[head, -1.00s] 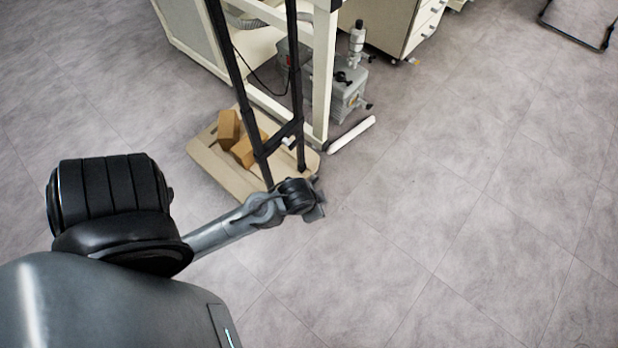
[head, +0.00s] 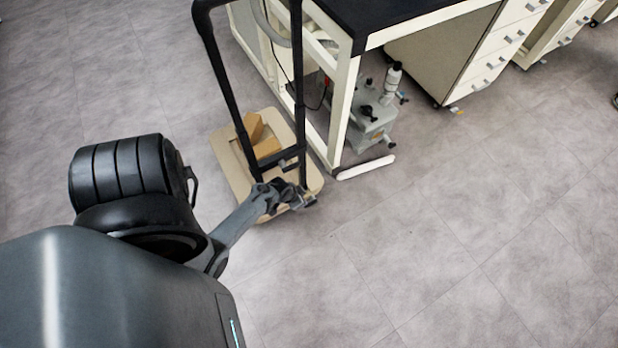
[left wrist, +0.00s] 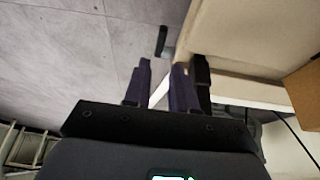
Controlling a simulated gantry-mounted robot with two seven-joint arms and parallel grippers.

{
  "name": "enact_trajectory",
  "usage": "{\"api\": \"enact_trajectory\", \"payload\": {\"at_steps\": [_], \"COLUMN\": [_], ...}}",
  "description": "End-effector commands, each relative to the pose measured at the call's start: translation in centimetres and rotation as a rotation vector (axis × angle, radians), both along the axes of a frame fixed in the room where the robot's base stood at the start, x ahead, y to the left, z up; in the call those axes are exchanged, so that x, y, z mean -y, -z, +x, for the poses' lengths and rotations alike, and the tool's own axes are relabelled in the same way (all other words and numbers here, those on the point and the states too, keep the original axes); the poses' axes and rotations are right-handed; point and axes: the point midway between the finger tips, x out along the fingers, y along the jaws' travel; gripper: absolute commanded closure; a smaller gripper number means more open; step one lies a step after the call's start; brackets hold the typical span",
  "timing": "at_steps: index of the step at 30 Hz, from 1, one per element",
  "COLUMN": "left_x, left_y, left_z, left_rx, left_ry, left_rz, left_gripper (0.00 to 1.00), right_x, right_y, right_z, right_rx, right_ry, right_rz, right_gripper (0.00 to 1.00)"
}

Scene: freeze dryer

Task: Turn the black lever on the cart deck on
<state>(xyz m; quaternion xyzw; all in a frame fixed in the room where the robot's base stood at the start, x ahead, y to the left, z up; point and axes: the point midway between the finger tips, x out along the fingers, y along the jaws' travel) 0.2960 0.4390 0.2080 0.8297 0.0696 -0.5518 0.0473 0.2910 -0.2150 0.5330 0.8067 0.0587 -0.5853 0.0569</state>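The cart's beige deck (head: 232,165) lies low on the floor in the head view, with a tall black handle frame (head: 228,82) rising from it. My left gripper (head: 304,200) is at the deck's near right corner, close to a handle post. In the left wrist view the left gripper (left wrist: 162,68) has its two fingers apart with nothing visible between them. A short black piece (left wrist: 162,40) lies just beyond the fingertips, by the edge of the deck (left wrist: 240,50); it may be the lever. In the head view I cannot pick out the lever. My right gripper is not in view.
Brown blocks (head: 266,147) lie on the deck. A cream-framed bench with a black top (head: 390,12) stands behind it, with a grey pump (head: 372,125) underneath. The floor (head: 480,220) to the right is clear.

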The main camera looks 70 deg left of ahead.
Motion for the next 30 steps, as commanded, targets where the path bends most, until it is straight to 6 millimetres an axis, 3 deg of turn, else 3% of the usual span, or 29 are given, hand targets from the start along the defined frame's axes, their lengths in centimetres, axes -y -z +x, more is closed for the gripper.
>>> {"api": "enact_trajectory", "payload": {"at_steps": [1, 6, 15, 30], "left_x": [-0.1, -0.3, -0.5, -0.6], "left_y": [1.3, 3.9, 7.2, 8.2], "left_z": [0.3, 1.4, 2.8, 3.4], "left_rx": [0.0, 0.0, -0.001, -0.002], "left_ry": [0.0, 0.0, 0.001, 0.0], "left_rz": [0.0, 0.0, 0.001, 0.002], "left_gripper": [0.74, 0.74, 0.74, 0.74], "right_x": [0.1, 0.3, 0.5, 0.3], "right_y": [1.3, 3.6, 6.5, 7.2], "right_z": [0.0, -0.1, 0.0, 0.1], "right_rx": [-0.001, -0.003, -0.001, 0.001], "right_ry": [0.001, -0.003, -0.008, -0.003], "right_rz": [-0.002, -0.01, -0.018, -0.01], "right_gripper": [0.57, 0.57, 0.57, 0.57]}}
